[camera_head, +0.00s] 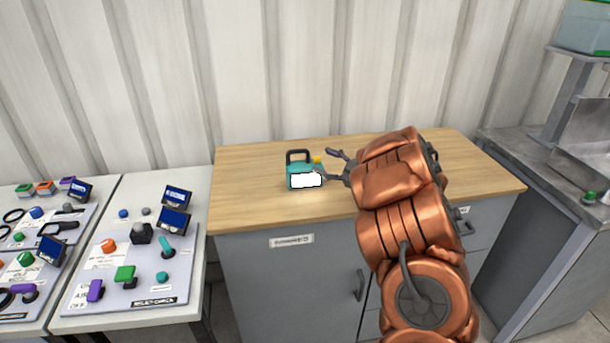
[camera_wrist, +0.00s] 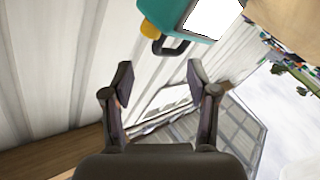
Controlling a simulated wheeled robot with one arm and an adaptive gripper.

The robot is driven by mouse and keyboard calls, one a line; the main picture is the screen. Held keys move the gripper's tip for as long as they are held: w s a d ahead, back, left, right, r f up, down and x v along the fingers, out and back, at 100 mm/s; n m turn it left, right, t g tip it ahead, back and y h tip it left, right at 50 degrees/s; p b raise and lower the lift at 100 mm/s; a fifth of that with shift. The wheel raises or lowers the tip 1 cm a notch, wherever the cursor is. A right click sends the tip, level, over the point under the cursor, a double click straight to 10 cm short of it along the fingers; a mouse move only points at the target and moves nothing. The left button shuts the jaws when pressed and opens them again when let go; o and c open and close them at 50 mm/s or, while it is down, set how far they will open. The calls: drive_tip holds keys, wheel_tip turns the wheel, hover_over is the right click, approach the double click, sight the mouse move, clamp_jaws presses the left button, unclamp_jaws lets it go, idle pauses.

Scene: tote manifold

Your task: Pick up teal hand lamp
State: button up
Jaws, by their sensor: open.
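The teal hand lamp (camera_head: 291,173) stands upright on the wooden top of the grey cabinet. It has a dark handle on top, a bright white front panel and a small yellow part on its right side. My gripper (camera_head: 329,165) is just to the right of the lamp, with its fingers spread and pointing left at it. In the wrist view, the lamp (camera_wrist: 171,14) is at the top edge, partly cut off, beyond the open fingertips (camera_wrist: 160,75). Nothing is between the fingers. Whether a fingertip touches the lamp cannot be told.
The wooden cabinet top (camera_head: 250,205) is otherwise clear around the lamp. A corrugated wall (camera_head: 230,70) rises behind it. Panels with knobs and switches (camera_head: 130,265) lie on the white table at left. A grey metal bench (camera_head: 530,150) stands at right.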

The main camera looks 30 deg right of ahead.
sight(304, 167)
drive_tip(key=shift+a+p+x, duration=0.2)
drive_tip(key=shift+p+x, duration=0.8)
drive_tip(key=shift+x, duration=2.85)
clamp_jaws()
